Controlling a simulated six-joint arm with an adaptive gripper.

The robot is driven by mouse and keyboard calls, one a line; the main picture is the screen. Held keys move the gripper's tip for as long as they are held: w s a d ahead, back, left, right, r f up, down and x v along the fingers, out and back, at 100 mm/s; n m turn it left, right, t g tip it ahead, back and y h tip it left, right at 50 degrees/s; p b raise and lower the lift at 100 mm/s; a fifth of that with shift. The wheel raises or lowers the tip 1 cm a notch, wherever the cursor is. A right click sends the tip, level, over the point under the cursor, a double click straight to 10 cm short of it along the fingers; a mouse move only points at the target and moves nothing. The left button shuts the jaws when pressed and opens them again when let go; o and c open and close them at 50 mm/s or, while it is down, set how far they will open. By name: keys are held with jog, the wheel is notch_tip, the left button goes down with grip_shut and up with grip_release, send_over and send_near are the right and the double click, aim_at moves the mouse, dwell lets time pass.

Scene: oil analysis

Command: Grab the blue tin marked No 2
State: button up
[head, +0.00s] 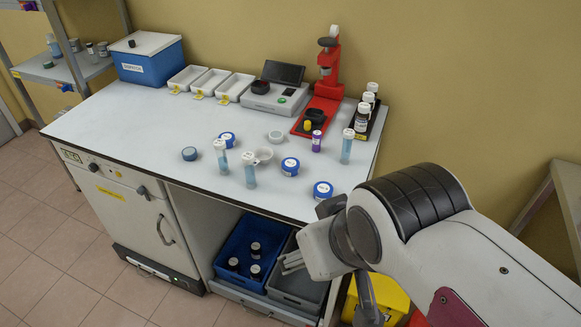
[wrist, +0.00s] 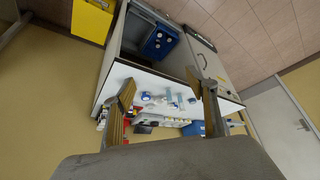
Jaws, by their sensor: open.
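Three round blue tins with white lids or labels stand on the white bench: one at the back (head: 228,139), one in the middle (head: 290,166), and one near the front right edge (head: 322,190). Their markings are too small to read, so I cannot tell which is No 2. A smaller blue-grey round item (head: 189,153) lies to the left. My gripper (head: 285,263) is in front of the bench's right end, apart from the tins. In the wrist view my gripper (wrist: 161,78) is open and empty, with the bench seen far off between its fingers.
A red press (head: 328,70), a scale (head: 275,95) and white trays (head: 232,87) line the back. A blue crate (head: 232,262) with dark bottles sits below the bench.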

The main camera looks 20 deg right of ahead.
jog(key=w+a+f+m+t, duration=0.1)
jog(key=w+a, duration=0.2)
jog(key=w, duration=0.5)
jog(key=w+a+f+m+t+y, duration=0.1)
jog(key=w+a+m+t, duration=0.1)
jog(key=w, duration=0.7)
jog(key=w+a+f+m+t, duration=0.1)
jog(key=w+a, duration=0.2)
jog(key=w, duration=0.5)
jog(key=w+d+f+m+h, duration=0.2)
jog(key=d+f+h, duration=0.1)
jog(key=f, duration=0.2)
jog(key=w+d+f+m+h, duration=0.1)
jog(key=w+d+f+h, duration=0.1)
jog(key=f, duration=0.3)
jog(key=w+d+f+m+t+h, duration=0.1)
jog(key=w+d+f+m+h, duration=0.1)
jog(key=w+d+f+h, duration=0.1)
jog(key=shift+d+f+m+h, duration=0.15)
jog(key=shift+d+f+h, duration=0.3)
jog(key=shift+f, duration=0.25)
jog(key=shift+d+f+m+h, duration=0.15)
jog(key=shift+d+f+h, duration=0.2)
jog(key=shift+d+f, duration=0.25)
jog(key=shift+d+f+h, duration=0.45)
jog(key=shift+d+h, duration=0.05)
jog(key=shift+h, duration=0.2)
jog(key=shift+d+f+t+h, duration=0.35)
jog(key=shift+d+t+h, duration=0.05)
jog(key=shift+h, duration=0.3)
